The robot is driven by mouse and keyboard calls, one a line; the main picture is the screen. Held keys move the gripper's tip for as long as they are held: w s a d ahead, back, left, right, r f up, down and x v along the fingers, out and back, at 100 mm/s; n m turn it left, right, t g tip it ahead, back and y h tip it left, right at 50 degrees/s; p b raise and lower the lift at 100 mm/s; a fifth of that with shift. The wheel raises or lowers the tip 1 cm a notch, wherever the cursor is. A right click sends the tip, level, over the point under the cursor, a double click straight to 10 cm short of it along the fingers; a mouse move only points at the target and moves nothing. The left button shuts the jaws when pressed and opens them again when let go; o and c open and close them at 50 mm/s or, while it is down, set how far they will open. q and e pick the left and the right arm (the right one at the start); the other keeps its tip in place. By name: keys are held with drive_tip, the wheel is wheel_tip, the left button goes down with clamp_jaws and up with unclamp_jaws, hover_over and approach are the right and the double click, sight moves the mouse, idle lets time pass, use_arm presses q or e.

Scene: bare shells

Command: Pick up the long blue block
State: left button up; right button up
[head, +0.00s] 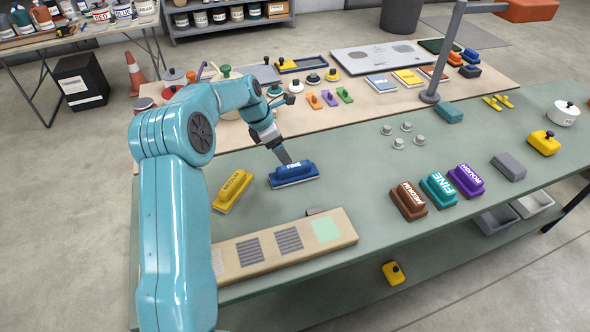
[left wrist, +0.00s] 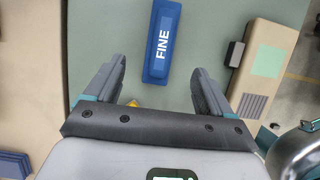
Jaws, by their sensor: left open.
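The long blue block (head: 294,175), marked FINE in white, lies on the green table in the head view. It also shows at the top middle of the left wrist view (left wrist: 160,62), reaching the top edge. My left gripper (head: 286,158) is right by the block in the head view, its tip overlapping the block's back edge. In the left wrist view my left gripper (left wrist: 158,68) has its two fingers wide apart with nothing between the tips. The block lies ahead of the gap. My right gripper is not in view.
A yellow block (head: 233,190) lies just left of the blue block. A beige board (head: 255,255) with grey and green patches lies in front. Brown (head: 408,200), teal (head: 438,188) and purple (head: 466,180) blocks stand to the right. The table between is clear.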

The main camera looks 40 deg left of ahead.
sight(292, 166)
use_arm(q)
drive_tip(key=p+x, duration=0.2)
drive_tip(key=x, duration=0.8)
drive_tip(key=shift+d+f+p, duration=0.1)
drive_tip(key=shift+d+p, duration=0.1)
drive_tip(key=shift+p, duration=0.1)
drive_tip(key=shift+w+f, duration=0.2)
drive_tip(key=shift+f, duration=0.15)
drive_tip(key=shift+s+r, duration=0.2)
drive_tip(key=c, duration=1.2)
drive_tip(key=shift+w+d, duration=0.1)
drive_tip(key=shift+c, duration=0.2)
